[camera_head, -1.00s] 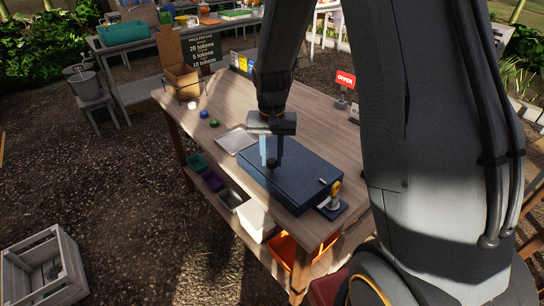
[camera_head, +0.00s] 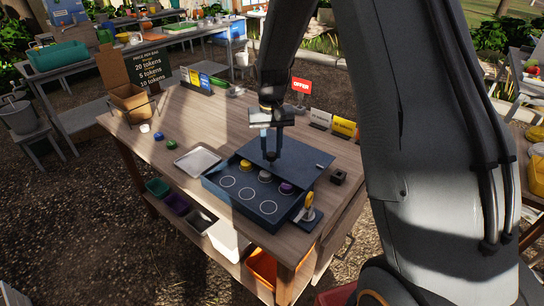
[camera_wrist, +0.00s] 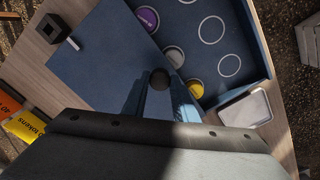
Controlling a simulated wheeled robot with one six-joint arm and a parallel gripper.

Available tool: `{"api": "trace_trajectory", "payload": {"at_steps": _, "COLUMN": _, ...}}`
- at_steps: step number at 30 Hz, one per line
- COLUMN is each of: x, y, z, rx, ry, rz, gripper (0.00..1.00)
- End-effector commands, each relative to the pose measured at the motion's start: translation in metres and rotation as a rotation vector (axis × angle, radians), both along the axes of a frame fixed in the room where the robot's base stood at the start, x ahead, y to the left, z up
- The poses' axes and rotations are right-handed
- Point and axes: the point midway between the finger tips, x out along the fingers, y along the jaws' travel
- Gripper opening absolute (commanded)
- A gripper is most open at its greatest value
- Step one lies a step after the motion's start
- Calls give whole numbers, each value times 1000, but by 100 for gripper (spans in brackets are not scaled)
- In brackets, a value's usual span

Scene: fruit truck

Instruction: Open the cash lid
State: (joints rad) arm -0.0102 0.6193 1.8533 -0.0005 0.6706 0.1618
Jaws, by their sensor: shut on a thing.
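The blue cash box (camera_head: 247,203) stands on the wooden table with its front part uncovered. Its flat blue lid (camera_head: 298,158) lies shifted back over the rear part. My gripper (camera_head: 271,150) is shut on the lid's dark round knob (camera_wrist: 158,79). The open part shows white ring outlines and a row of tokens beside the lid's edge: yellow (camera_head: 245,165), grey (camera_head: 265,177) and purple (camera_head: 286,188). The lid also shows in the wrist view (camera_wrist: 105,62). The rear of the box is hidden under the lid.
A silver tray (camera_head: 198,160) lies left of the box. A black square block (camera_head: 338,177) and a yellow-handled item (camera_head: 309,206) are at its right. Small signs (camera_head: 343,126) line the table's back. A cardboard box (camera_head: 130,102) stands at the far left.

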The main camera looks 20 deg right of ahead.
Motion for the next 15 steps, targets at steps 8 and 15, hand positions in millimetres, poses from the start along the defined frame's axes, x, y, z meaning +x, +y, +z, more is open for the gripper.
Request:
{"api": "trace_trajectory", "payload": {"at_steps": 8, "x": 8, "y": -10, "z": 0, "rx": 0, "ry": -2, "rz": 1, "gripper": 0}}
{"api": "trace_trajectory", "payload": {"at_steps": 15, "x": 8, "y": -10, "z": 1, "rx": 1, "ry": -3, "rz": -1, "gripper": 27}}
